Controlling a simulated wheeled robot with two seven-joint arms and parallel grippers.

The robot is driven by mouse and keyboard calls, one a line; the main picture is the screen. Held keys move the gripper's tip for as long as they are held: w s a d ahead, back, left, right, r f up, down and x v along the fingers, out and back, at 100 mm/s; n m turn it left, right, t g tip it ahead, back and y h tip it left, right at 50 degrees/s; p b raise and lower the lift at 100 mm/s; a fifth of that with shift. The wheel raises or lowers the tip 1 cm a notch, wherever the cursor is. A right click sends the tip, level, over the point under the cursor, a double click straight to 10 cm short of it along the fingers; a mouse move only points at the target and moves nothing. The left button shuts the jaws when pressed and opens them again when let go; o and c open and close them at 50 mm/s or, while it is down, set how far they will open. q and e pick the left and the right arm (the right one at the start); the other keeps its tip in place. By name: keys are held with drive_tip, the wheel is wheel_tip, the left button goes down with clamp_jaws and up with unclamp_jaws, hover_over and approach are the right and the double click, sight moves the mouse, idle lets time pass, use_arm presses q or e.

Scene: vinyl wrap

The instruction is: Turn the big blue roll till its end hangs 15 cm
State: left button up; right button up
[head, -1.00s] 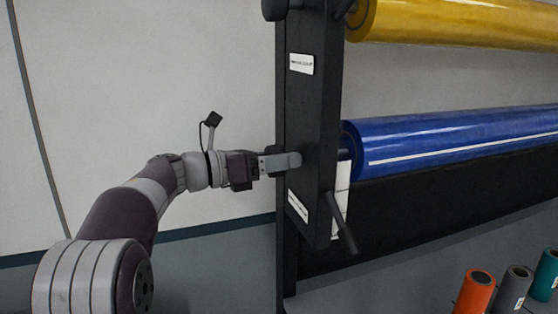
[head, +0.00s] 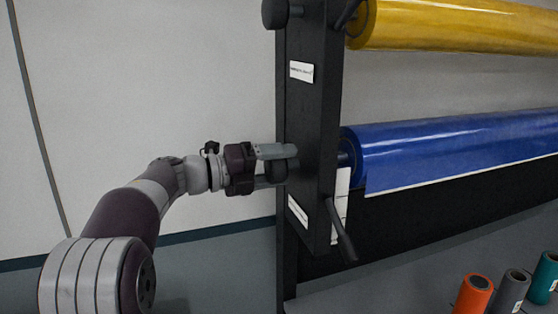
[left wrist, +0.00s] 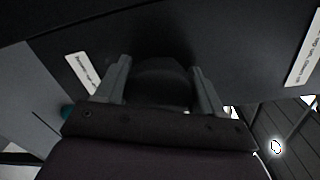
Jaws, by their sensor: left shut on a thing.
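The big blue roll (head: 450,143) lies across the black rack, its left end at the upright post (head: 310,130). A short flap of its blue film hangs just below the roll, with a white edge (head: 460,173) along the bottom. My left gripper (head: 280,167) is at the post's outer side, level with the blue roll, shut on a dark round knob (head: 275,172). In the left wrist view the two fingers stand on either side of the knob (left wrist: 160,82). My right gripper is not in view.
A yellow roll (head: 460,24) hangs above, with another knob (head: 274,13) on the post at its level. A black lever (head: 341,232) sticks out low on the post. Small orange (head: 474,295), grey (head: 514,291) and teal (head: 546,277) rolls stand at the lower right.

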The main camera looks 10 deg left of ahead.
use_arm(q)
drive_tip(key=n+p, duration=0.1)
drive_tip(key=n, duration=0.1)
drive_tip(key=n+p, duration=0.1)
drive_tip(key=n, duration=0.1)
drive_tip(key=shift+r+p, duration=0.35)
drive_tip(key=n+p, duration=0.2)
drive_tip(key=n, duration=0.2)
drive_tip(key=shift+f+p, duration=0.1)
drive_tip(key=shift+p, duration=0.25)
drive_tip(key=n+p, duration=0.3)
drive_tip(key=shift+f+n, duration=0.15)
drive_tip(key=shift+n, duration=0.15)
drive_tip(key=shift+f+n+p, duration=0.2)
drive_tip(key=shift+n+p, duration=0.4)
drive_tip(key=shift+n, duration=0.1)
drive_tip(key=shift+c, duration=0.2)
drive_tip(key=shift+s+f, duration=0.1)
drive_tip(key=shift+f, duration=0.05)
drive_tip(key=shift+f, duration=0.1)
drive_tip(key=o, duration=0.9)
drive_tip(key=shift+o, duration=0.6)
drive_tip(key=shift+a+g+h, duration=0.15)
drive_tip(key=shift+g+h, duration=0.15)
